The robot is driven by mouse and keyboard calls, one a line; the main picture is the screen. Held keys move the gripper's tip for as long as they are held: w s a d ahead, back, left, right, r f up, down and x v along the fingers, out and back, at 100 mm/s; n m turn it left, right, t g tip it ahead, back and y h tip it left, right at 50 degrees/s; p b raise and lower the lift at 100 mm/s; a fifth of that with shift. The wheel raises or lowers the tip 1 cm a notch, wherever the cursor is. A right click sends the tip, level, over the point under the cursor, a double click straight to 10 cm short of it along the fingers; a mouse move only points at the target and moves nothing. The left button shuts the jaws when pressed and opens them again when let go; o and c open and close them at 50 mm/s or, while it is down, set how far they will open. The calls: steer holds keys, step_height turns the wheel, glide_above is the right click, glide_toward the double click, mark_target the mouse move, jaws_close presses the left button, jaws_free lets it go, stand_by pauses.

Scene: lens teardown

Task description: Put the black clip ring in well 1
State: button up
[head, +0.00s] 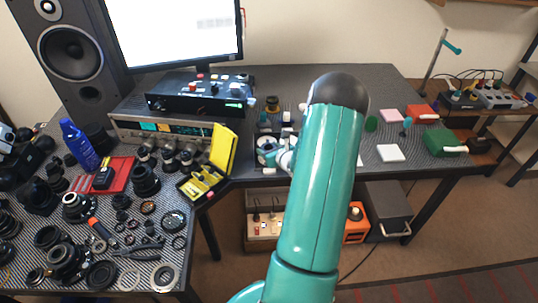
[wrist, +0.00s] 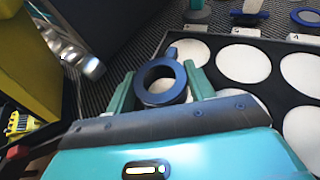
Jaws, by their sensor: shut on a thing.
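Small number labels stand along the tray's far edge, too unclear to tell which well is well 1. In the head view my arm hides most of the gripper and tray.
A yellow case (head: 222,150) stands open left of my gripper, and its yellow side looms at left in the wrist view. Lens parts crowd the left table around a red tray (head: 119,176). A black control box (head: 202,92) stands behind. White, pink and green blocks lie at right.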

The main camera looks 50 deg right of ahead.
steer(key=shift+f, duration=1.3)
steer(key=shift+f, duration=0.15)
steer(key=o, duration=0.9)
steer(key=shift+o, duration=0.2)
steer(key=shift+r, duration=0.2)
steer(key=v, duration=1.2)
